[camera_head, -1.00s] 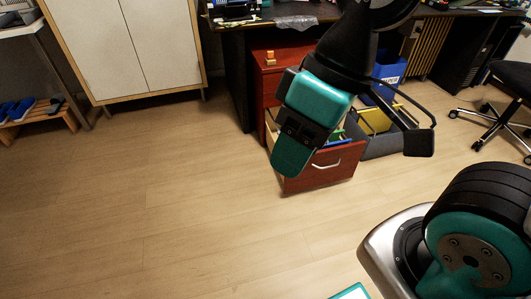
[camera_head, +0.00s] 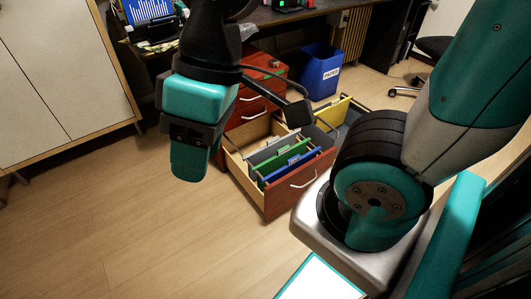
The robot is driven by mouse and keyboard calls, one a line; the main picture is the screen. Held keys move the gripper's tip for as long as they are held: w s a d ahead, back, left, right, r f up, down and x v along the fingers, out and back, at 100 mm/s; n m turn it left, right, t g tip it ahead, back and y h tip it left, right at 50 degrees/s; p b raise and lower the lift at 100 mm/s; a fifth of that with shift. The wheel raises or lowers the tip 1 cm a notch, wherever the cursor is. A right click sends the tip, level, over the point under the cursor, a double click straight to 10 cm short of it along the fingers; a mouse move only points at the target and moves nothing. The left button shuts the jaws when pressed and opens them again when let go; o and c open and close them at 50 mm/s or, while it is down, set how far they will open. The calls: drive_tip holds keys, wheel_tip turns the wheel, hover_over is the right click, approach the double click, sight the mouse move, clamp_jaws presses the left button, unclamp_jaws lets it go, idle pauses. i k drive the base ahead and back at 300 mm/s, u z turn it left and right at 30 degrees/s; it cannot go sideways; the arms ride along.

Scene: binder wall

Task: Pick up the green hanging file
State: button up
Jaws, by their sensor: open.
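The green hanging file (camera_head: 294,153) stands in the open red drawer (camera_head: 288,196), between a grey file behind it and a blue file (camera_head: 291,167) in front. Only its upper part shows. My gripper (camera_head: 243,137) is open, above and to the left of the drawer in the picture. Its teal side hangs left of the drawer, and its black side with a dark pad reaches over the drawer's back right part. The gripper looks empty and apart from the files, though its exact height above them is hard to tell.
A red cabinet (camera_head: 266,92) stands behind the drawer under a dark desk. A blue paper bin (camera_head: 320,72) stands behind to the right. A yellow file (camera_head: 334,111) sits in a grey container right of the drawer. A pale cabinet (camera_head: 62,62) is at left. The wooden floor in front is clear.

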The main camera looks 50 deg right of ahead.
sight(267, 168)
drive_tip(key=i, duration=0.55)
drive_tip(key=z, duration=1)
drive_tip(key=i, duration=0.5)
drive_tip(key=z, duration=0.05)
